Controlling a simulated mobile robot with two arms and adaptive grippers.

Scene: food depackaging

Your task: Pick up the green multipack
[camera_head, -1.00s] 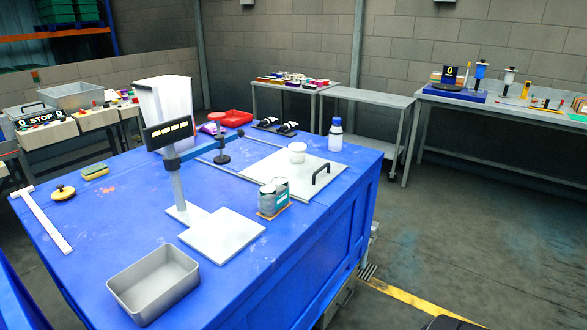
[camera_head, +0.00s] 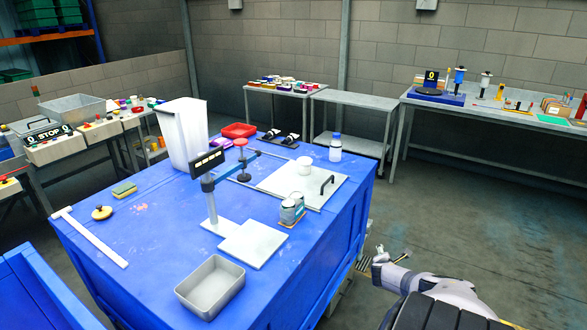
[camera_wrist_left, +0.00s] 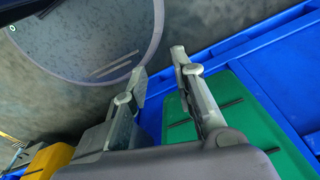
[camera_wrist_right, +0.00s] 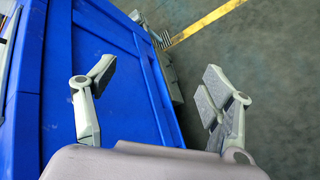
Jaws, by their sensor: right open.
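A small shrink-wrapped pack of grey cans (camera_head: 291,209) with teal-green on its label stands on a brown base on the blue table, in the head view. It is the only thing there that resembles the green multipack. My right gripper (camera_head: 388,256) is off the table's right side, apart from the pack. In the right wrist view my right gripper (camera_wrist_right: 160,84) is open and empty, above the floor and the table's blue side. In the left wrist view my left gripper (camera_wrist_left: 160,68) has its fingers apart with nothing between; the head view does not show it.
The blue table (camera_head: 155,260) also bears a grey metal tray (camera_head: 210,288), a scale plate (camera_head: 254,243), a white cup (camera_head: 304,168), a blue-capped bottle (camera_head: 335,148) and a white bin (camera_head: 184,135). A green surface (camera_wrist_left: 240,125) lies beside my left gripper.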

